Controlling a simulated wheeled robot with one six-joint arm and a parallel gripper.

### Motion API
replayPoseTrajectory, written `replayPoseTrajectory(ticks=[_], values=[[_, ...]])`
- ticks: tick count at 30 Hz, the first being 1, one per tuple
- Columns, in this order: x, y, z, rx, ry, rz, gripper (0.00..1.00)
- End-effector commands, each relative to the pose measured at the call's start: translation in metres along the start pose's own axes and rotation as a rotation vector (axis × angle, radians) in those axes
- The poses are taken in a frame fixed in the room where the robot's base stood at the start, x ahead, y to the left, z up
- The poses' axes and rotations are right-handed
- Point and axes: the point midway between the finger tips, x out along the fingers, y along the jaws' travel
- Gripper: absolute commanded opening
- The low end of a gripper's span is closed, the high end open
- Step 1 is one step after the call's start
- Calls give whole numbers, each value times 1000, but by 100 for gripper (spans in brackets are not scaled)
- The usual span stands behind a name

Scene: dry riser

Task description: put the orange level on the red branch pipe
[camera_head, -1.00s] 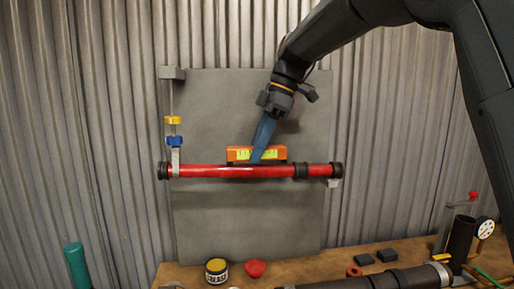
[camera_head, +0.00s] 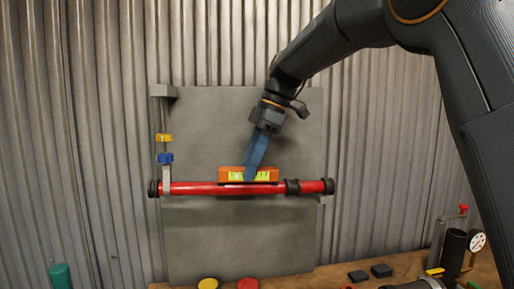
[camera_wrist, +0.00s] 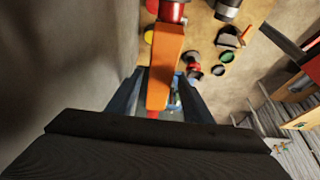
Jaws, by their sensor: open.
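The orange level (camera_head: 229,175) with its yellow-green window lies level along the top of the red branch pipe (camera_head: 205,188), apparently touching it, left of the pipe's right black coupling. My gripper (camera_head: 249,176) reaches down from above, its blue fingers at the middle of the level and covering part of it. In the wrist view the level (camera_wrist: 164,65) runs between the two fingers of my gripper (camera_wrist: 160,76), which stand apart with gaps beside it. A bit of the red pipe (camera_wrist: 171,11) shows beyond the level's far end.
A hanger with yellow and blue knobs (camera_head: 165,148) holds the pipe's left end before a grey panel (camera_head: 210,120). Below, the bench holds yellow and red round items, black blocks (camera_head: 381,270) and a gauge (camera_head: 477,242). Corrugated wall stands behind.

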Motion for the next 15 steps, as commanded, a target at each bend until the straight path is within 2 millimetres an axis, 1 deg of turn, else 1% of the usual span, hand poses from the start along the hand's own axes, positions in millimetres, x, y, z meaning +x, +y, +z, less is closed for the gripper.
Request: replayPoseTrajectory(ticks=[5,12,15], values=[[-30,2,1,-1,0,5,47],[-80,2,1,0,0,4,47],[-95,1,1,0,0,3,47]])
